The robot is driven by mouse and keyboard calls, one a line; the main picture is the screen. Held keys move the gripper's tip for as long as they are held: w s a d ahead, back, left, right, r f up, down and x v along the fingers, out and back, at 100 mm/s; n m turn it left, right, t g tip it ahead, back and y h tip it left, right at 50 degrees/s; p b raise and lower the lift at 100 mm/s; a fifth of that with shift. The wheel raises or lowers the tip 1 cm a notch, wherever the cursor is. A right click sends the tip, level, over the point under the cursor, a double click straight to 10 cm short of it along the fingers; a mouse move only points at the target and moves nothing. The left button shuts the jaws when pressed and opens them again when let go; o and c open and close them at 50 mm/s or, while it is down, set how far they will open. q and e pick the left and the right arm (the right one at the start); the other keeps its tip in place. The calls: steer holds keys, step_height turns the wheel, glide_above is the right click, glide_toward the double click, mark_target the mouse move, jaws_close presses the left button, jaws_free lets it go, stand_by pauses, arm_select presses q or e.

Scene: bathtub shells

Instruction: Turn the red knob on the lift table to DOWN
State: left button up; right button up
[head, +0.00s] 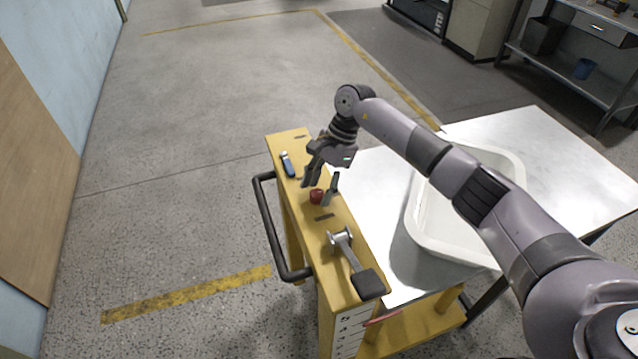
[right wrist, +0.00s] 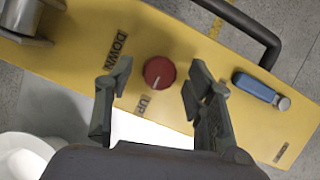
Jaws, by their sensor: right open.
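The red knob (head: 316,196) sits on top of the yellow lift table's control panel (head: 292,141). The DOWN label (right wrist: 118,48) is to the knob's left. My right gripper (head: 318,194) is open above the panel, pointing down at the knob. In the right wrist view its two fingers (right wrist: 157,85) are apart on either side of the knob, with clear gaps. Whether the tips are down at knob height is hard to tell. My left gripper is not in view.
A blue-handled item (head: 288,164) lies on the panel beyond the knob. A metal lever with a black pedal-like end (head: 368,284) is on the near side. A black push handle (head: 268,230) runs along the left. A white tub shell (head: 431,240) rests on the metal tabletop.

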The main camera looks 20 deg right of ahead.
steer(key=shift+f, duration=0.2)
steer(key=c, duration=1.2)
steer(key=shift+o, duration=0.2)
